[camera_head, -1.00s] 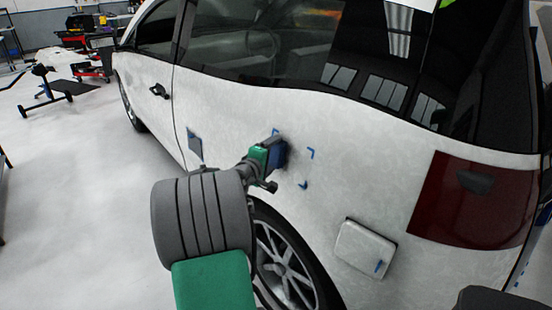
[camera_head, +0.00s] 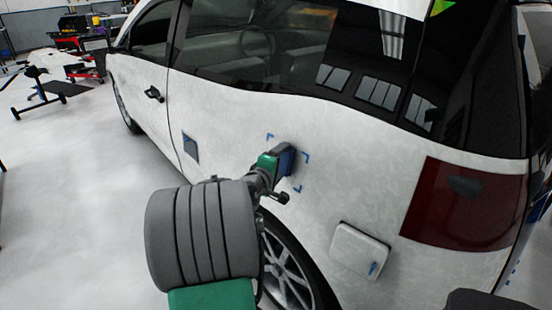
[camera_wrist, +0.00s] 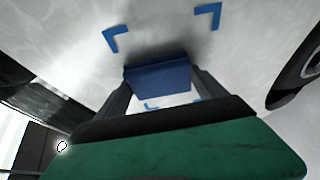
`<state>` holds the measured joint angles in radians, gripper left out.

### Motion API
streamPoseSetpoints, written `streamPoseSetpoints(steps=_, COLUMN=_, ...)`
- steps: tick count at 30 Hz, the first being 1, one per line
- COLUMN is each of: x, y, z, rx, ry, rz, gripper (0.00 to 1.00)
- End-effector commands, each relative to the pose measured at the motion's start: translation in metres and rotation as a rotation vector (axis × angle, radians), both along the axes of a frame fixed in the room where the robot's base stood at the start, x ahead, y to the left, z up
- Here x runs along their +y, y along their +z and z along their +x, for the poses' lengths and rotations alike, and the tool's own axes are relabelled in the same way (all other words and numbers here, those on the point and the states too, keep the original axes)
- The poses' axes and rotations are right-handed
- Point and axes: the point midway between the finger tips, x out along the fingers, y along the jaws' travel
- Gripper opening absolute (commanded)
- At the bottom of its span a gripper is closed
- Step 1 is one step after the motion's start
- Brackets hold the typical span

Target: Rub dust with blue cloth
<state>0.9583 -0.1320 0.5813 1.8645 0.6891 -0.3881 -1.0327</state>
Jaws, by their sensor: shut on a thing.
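My gripper (camera_wrist: 158,88) is shut on the blue cloth (camera_wrist: 158,78), which shows as a dark blue block between the two fingers in the wrist view. In the head view the cloth (camera_head: 285,160) is at the white side panel of the car (camera_head: 350,150), above the rear wheel. Blue corner marks (camera_head: 305,159) frame the patch around it; they also show in the wrist view (camera_wrist: 208,14). A greyish smudge, perhaps the dust (camera_wrist: 175,45), lies on the panel between the marks. I cannot tell whether the cloth touches the panel.
The rear wheel (camera_head: 288,265) is below my gripper. A square fuel flap (camera_head: 358,250) with a blue mark is lower right, and a red tail light (camera_head: 465,205) is at the right. A blue-grey patch (camera_head: 190,148) is on the panel to the left.

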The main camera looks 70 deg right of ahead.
Motion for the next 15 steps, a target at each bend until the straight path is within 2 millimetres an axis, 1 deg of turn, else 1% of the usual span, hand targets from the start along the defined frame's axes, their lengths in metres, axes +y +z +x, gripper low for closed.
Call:
streamPoseSetpoints(steps=1, x=0.003, y=0.002, z=-0.006, rx=0.001, ry=-0.003, rz=0.0, gripper=0.49)
streamPoseSetpoints(steps=4, x=0.007, y=0.002, z=-0.016, rx=0.002, ry=-0.004, rz=0.0, gripper=0.49)
streamPoseSetpoints(steps=11, x=0.012, y=0.0, z=-0.024, rx=0.0, ry=-0.001, rz=0.001, gripper=0.49)
streamPoseSetpoints(steps=15, x=0.017, y=0.002, z=-0.037, rx=0.001, ry=-0.003, rz=-0.001, gripper=0.49)
